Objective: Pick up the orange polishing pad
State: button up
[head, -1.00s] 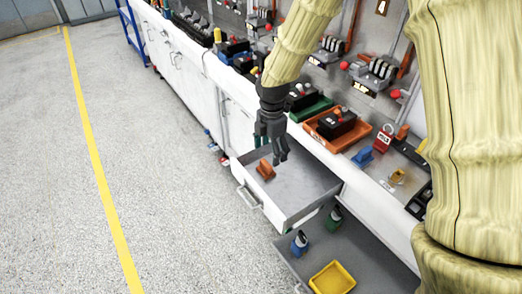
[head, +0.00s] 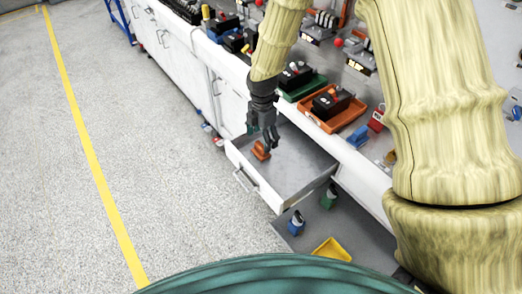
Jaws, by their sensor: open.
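The orange polishing pad (head: 260,151), a small orange block-like piece, lies in the open upper drawer (head: 300,165), near its left side. My gripper (head: 267,144) points down over the drawer with its dark fingers open. In the head view the fingertips overlap the pad's upper edge. I cannot tell whether they touch it, and nothing shows between them.
The counter above carries an orange tray (head: 322,121) and a green tray (head: 303,90). The floor at left is clear.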

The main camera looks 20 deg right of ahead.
aim_at(261, 145)
jog(key=shift+w+a+f, duration=0.1)
jog(key=shift+w+f, duration=0.25)
jog(key=shift+f, duration=0.1)
jog(key=shift+f+p, duration=0.3)
jog(key=shift+p, duration=0.2)
jog(key=shift+s+a+f+p, duration=0.1)
jog(key=shift+s+f+p, duration=0.4)
jog(key=shift+s+f, duration=0.2)
jog(key=shift+f, duration=0.3)
jog(key=shift+w+f, duration=0.5)
jog(key=shift+f, duration=0.2)
jog(key=shift+s+r, duration=0.3)
jog(key=shift+s, duration=0.05)
jog(key=shift+c, duration=1)
jog(key=shift+w, duration=0.2)
jog(key=c, duration=0.9)
jog(key=shift+s, duration=0.1)
